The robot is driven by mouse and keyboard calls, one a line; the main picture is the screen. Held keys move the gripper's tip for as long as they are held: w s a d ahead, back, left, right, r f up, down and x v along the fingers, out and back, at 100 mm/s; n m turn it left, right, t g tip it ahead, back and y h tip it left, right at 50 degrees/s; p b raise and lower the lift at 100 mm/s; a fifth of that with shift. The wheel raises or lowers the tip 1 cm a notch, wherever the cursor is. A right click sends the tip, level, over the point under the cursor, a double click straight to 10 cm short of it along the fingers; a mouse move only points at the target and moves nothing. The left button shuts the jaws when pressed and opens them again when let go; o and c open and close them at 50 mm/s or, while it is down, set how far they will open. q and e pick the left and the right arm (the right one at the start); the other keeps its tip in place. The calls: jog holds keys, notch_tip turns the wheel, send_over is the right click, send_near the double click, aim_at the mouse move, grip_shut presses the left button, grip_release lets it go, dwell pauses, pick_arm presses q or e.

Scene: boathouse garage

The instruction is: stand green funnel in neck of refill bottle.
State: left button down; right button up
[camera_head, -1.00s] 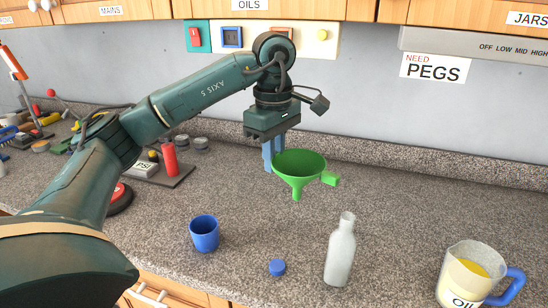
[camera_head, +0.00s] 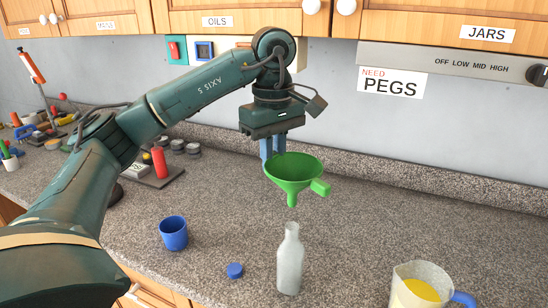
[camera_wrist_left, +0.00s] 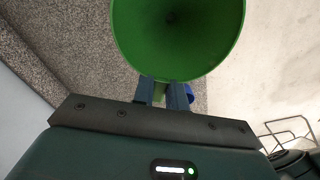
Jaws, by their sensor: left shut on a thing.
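The green funnel (camera_head: 293,172) is upright, spout down, in the head view. My left gripper (camera_head: 272,152) is shut on the funnel's rim on its far left side and holds it above the counter. In the left wrist view the funnel (camera_wrist_left: 178,35) opens toward the camera, in front of the fingers (camera_wrist_left: 166,92). The clear refill bottle (camera_head: 290,262) stands upright on the counter with its neck open. In the head view the funnel's spout shows just above the bottle's neck, apart from it. My right gripper is out of view.
A blue cup (camera_head: 174,234) and a blue cap (camera_head: 235,271) are left of the bottle. A jug of yellow oil (camera_head: 420,285) with a blue handle stands at the front right. A stand with a red cylinder (camera_head: 160,163) is behind left. The counter right of the funnel is clear.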

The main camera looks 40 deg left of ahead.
pick_arm(q)
jog(key=shift+d+r, duration=0.1)
jog(key=shift+d, duration=0.05)
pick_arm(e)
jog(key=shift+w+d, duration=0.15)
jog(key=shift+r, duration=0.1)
pick_arm(q)
notch_tip(320, 180, down, 3)
jog(key=shift+f+b, duration=0.1)
jog(key=shift+b, duration=0.9)
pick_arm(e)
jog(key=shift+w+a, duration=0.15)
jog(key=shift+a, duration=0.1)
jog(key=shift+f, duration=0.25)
